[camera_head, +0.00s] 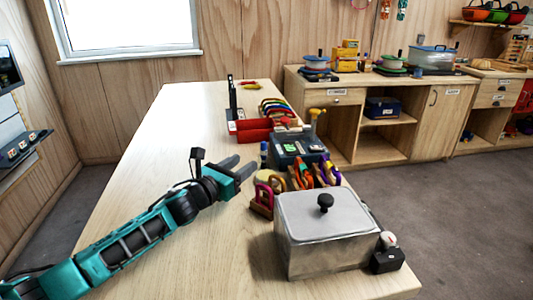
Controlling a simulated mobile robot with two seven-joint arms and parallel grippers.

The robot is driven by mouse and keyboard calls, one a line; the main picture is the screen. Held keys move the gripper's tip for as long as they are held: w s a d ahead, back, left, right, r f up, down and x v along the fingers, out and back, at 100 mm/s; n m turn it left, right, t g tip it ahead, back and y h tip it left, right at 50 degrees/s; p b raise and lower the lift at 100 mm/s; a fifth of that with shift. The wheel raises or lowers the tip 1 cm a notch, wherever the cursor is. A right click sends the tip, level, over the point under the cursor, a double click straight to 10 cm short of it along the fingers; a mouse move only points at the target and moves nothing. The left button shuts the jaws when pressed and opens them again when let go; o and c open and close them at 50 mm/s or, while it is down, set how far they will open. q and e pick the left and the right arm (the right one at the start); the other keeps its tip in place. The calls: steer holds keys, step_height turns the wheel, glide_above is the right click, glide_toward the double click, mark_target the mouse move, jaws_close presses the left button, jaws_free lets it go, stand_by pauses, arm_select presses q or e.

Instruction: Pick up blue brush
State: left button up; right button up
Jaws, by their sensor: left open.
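My left gripper (240,167) reaches in from the left over the table (170,125). Its two grey fingers are apart, with nothing between them. A small upright blue item (263,152) stands just beyond the fingertips, next to a dark blue-grey box (297,148). It may be the blue brush, but it is too small to tell. The gripper does not visibly touch it. My right gripper is out of view.
A metal box with a lidded knob (326,235) stands at the table's near right. The table's left half is clear beyond my arm.

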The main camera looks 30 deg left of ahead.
mark_target(262, 150)
arm_select(q)
steer(key=shift+w+d, duration=0.25)
steer(key=shift+w, duration=1.5)
steer(key=shift+w+d, duration=0.2)
steer(key=shift+w, duration=1.6)
steer(key=shift+w+d, duration=0.25)
steer(key=shift+w, duration=1.5)
steer(key=shift+c, duration=0.2)
jaws_close()
